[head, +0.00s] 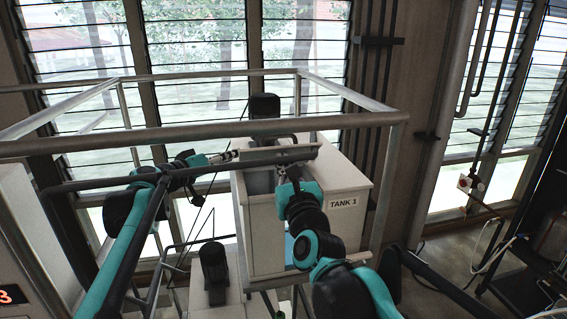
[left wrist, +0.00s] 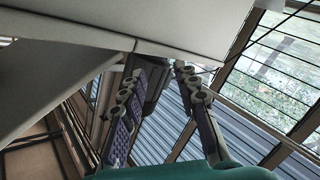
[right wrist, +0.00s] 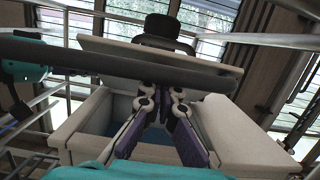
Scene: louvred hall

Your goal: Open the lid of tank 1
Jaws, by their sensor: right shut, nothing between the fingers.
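Tank 1 (head: 344,230) is a white box with a "TANK 1" label on its front right. In the right wrist view its lid (right wrist: 115,75) stands tilted up, with a gap beneath it and blue showing inside the tank (right wrist: 97,126). A dark cylinder (head: 264,106) rises behind the lid. My left gripper (head: 231,156) is by the lid's left end; its fingers (left wrist: 159,57) are apart below a pale panel, and contact is unclear. My right gripper (head: 281,172) is shut and empty in front of the lid, over the tank's front opening; it also shows in the right wrist view (right wrist: 164,92).
A metal guard rail (head: 200,132) surrounds the tank top, and a dark bar (right wrist: 110,63) crosses close in front of the lid. A lower white unit with a dark cylinder (head: 214,262) stands front left. Pipes and wall posts are on the right.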

